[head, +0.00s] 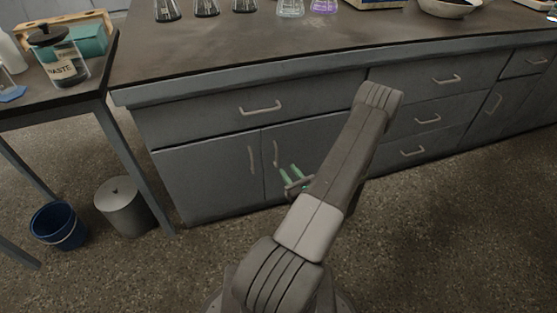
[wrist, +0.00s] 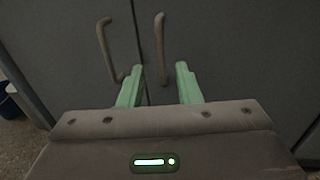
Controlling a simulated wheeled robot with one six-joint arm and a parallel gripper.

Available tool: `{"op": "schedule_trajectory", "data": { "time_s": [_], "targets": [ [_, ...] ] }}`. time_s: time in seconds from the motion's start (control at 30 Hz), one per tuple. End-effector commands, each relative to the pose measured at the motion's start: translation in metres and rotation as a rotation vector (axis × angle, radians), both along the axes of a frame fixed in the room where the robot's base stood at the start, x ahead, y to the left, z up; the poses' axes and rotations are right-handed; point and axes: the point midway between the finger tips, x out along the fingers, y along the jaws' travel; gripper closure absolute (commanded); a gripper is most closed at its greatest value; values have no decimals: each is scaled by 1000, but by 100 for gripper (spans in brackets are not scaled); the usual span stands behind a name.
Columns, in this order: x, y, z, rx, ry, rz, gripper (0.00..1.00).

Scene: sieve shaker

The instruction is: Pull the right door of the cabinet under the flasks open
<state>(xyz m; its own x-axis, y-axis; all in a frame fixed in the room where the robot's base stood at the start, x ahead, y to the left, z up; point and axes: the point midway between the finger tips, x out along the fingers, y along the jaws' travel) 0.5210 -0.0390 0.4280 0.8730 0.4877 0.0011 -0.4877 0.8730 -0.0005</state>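The cabinet under the flasks is grey with two doors side by side below a wide drawer. The left door (head: 205,185) and the right door (head: 312,140) both look closed. The right door's upright handle (head: 276,153) stands beside the centre seam; it also shows in the wrist view (wrist: 160,48). The left door's handle (head: 251,160) is just across the seam. My gripper (head: 287,170) has green fingers and is open. In the wrist view the fingers (wrist: 158,75) are spread, with the right handle's lower end appearing between them. I cannot tell whether they touch it.
Several flasks (head: 290,8) stand on the bench top (head: 220,38). A side table with a waste jar (head: 60,58) is at left, with a blue bucket (head: 58,227) and a grey bin (head: 124,205) on the floor. Floor before the doors is clear except for my arm.

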Motion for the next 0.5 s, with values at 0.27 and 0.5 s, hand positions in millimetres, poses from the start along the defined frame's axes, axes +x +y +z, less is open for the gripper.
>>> {"op": "schedule_trajectory", "data": {
  "time_s": [0.27,0.5],
  "targets": [
    [46,27,-1,-2,-1,4,69],
    [67,38,-1,0,1,3,69]
  ]
}}
